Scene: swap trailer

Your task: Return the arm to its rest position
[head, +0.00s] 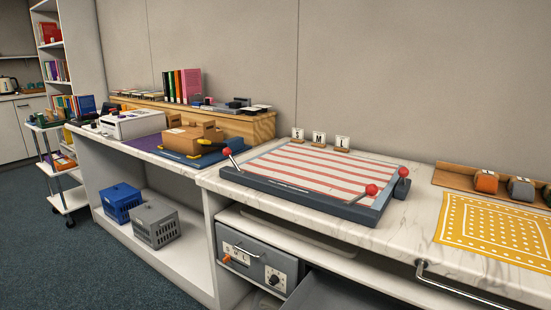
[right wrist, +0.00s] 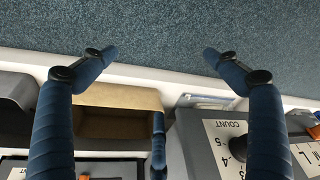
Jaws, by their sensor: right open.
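My right gripper (right wrist: 157,54) shows in the right wrist view as two blue padded fingers with dark joints. The fingers are spread wide apart and nothing is held between the tips. Behind the tips lies blue carpet (right wrist: 150,25). Lower in that view, between the fingers, is an open brown box (right wrist: 118,97). Neither of my arms nor either gripper shows in the head view, and my left gripper is in no view.
A grey unit marked COUNT (right wrist: 205,150) with a number dial sits by the right finger. In the head view, a striped board with red-knobbed levers (head: 310,170) and a yellow mat (head: 495,235) lie on the marble counter. A metal rail (head: 460,285) juts from its front.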

